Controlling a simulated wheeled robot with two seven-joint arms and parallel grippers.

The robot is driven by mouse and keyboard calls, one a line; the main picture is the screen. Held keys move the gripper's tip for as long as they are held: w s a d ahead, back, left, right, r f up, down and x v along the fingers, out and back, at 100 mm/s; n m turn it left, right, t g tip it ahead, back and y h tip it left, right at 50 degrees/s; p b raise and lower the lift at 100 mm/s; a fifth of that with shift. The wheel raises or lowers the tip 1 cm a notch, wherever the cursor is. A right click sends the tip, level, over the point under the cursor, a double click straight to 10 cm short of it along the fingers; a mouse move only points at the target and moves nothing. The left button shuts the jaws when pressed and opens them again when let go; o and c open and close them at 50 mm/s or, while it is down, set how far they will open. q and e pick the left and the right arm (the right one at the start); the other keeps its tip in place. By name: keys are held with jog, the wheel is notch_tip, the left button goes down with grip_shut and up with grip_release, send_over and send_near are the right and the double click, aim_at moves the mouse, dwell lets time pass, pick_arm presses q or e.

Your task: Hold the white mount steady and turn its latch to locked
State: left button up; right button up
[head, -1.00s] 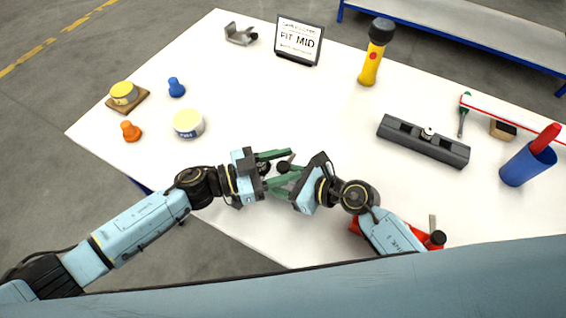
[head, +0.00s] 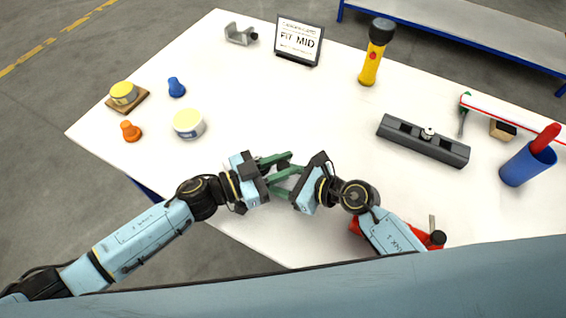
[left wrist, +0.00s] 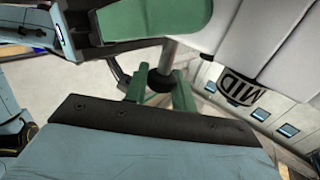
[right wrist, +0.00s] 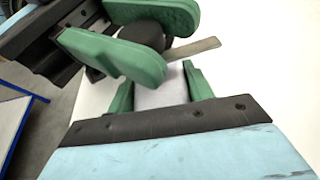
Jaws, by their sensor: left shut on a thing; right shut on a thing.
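The white mount (right wrist: 165,92) shows as a pale block in the right wrist view, between the green fingers of my right gripper (right wrist: 160,90). My right gripper (head: 281,186) is shut on it near the table's front edge. The latch has a dark round knob (right wrist: 140,34) and a flat metal bar (right wrist: 196,49) pointing right in the right wrist view. My left gripper (head: 284,164) is shut on the latch from the left, its green fingers on either side of the knob. In the head view the fingers hide most of the mount and latch. The latch's marking is not visible.
A cream-topped tub (head: 188,124), orange peg (head: 131,131) and blue peg (head: 176,87) stand left. A dark grey rail (head: 423,141) and blue cup (head: 527,163) are right. A red item (head: 432,242) lies partly under my right arm. The table's middle is clear.

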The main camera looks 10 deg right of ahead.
pick_arm(q)
jog(key=n+t+y, duration=0.2)
jog(key=t, duration=0.1)
jog(key=n+t+y, duration=0.2)
jog(key=n+t, duration=0.1)
jog(key=t, duration=0.1)
jog(key=shift+d+r, duration=0.1)
jog(key=shift+n+t, duration=0.3)
jog(key=shift+y, duration=0.5)
jog(key=o, duration=1)
jog(key=v, duration=1.2)
jog(key=shift+f, duration=0.2)
